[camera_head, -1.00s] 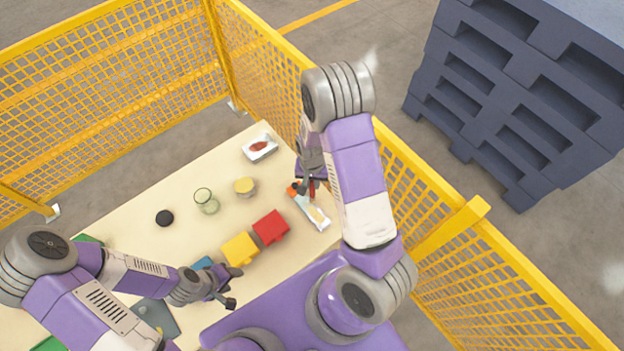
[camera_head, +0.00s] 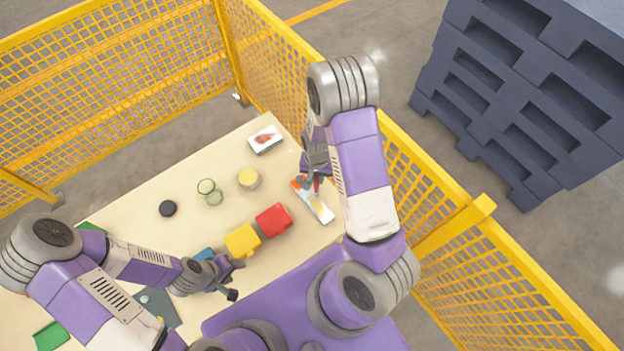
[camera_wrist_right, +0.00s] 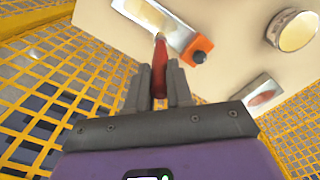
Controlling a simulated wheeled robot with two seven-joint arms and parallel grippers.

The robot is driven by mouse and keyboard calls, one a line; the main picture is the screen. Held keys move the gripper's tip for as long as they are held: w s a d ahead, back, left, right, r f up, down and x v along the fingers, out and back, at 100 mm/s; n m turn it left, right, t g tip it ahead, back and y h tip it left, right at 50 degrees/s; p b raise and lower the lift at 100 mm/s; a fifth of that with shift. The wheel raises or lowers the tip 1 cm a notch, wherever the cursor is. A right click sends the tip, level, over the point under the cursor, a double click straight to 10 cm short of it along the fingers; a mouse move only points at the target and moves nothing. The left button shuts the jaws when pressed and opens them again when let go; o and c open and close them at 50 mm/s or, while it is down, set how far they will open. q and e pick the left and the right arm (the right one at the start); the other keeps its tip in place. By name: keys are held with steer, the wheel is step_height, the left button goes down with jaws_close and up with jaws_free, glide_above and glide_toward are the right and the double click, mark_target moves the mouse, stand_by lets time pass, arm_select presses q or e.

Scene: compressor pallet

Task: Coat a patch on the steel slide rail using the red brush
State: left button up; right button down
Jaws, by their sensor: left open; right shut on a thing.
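The steel slide rail (camera_head: 322,211) lies near the table's right edge, with an orange end piece toward the back. In the right wrist view the bright rail (camera_wrist_right: 178,34) has an orange end (camera_wrist_right: 197,50) and a brownish patch near the top edge. My right gripper (camera_head: 315,178) is shut on the red brush (camera_wrist_right: 160,70), over the rail's orange-end half. The brush tip overlaps the rail in the wrist view; I cannot tell whether it touches. My left gripper (camera_head: 236,279) is open and empty over the table's front, left of my base.
A tin with yellow contents (camera_head: 247,179), a glass jar (camera_head: 208,193) and a black disc (camera_head: 168,208) stand left of the rail. A white tray (camera_head: 265,147) lies behind. Red (camera_head: 273,220) and yellow (camera_head: 242,240) blocks sit in front. Yellow mesh fence (camera_head: 270,65) borders the table closely.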

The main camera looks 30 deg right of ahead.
step_height(320, 180, up, 4)
steer(key=shift+f+p, duration=0.25)
steer(key=shift+p, duration=0.9)
step_height(320, 180, up, 2)
steer(key=shift+r+p, duration=0.1)
steer(key=shift+p, duration=0.8)
steer(key=shift+r, duration=1.15)
steer(key=shift+a, duration=0.1)
